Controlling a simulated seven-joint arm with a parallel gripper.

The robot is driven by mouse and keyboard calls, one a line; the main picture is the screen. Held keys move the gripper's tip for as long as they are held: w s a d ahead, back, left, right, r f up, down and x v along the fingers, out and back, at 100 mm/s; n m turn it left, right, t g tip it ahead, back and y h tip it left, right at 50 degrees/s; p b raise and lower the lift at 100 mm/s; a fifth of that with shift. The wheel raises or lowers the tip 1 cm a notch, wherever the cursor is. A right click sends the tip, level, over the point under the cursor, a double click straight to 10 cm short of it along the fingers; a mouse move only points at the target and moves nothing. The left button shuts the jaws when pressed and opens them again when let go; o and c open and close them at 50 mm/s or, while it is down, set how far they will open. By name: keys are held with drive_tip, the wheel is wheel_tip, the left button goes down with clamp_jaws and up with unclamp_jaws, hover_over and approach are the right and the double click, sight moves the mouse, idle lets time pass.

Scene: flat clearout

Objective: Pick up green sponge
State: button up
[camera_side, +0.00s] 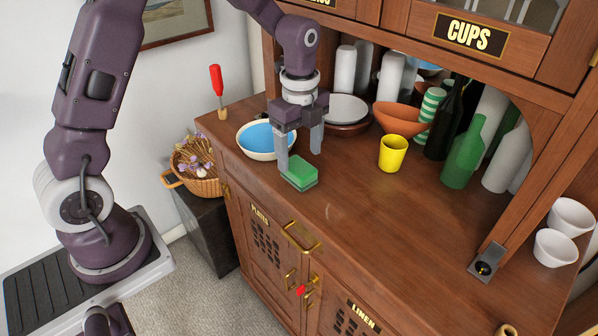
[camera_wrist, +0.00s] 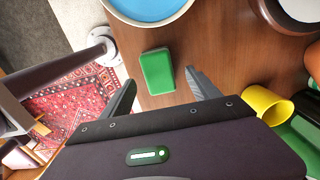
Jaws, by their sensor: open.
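The green sponge (camera_side: 300,172) lies flat on the wooden cabinet top, near its front edge. In the side view it is a small block with a bright green top. In the wrist view the sponge (camera_wrist: 157,71) is ahead of my fingers and roughly centred between them. My gripper (camera_side: 300,160) points down above the sponge, with one finger on either side as seen from the side. I cannot tell the exact height of the fingertips over the sponge.
A blue-lined bowl (camera_side: 258,140) stands close behind and left of the sponge. A yellow cup (camera_side: 393,153) stands to the right. An orange bowl (camera_side: 398,118), a green bottle (camera_side: 463,155) and plates (camera_side: 345,108) stand further back. The front right of the cabinet top is clear.

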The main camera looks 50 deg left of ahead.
sight(299, 165)
wheel_tip(299, 165, down, 4)
drive_tip(key=shift+s+f, duration=0.1)
clamp_jaws()
wheel_tip(299, 165, up, 10)
drive_tip(key=shift+r, duration=0.1)
idle(0.5)
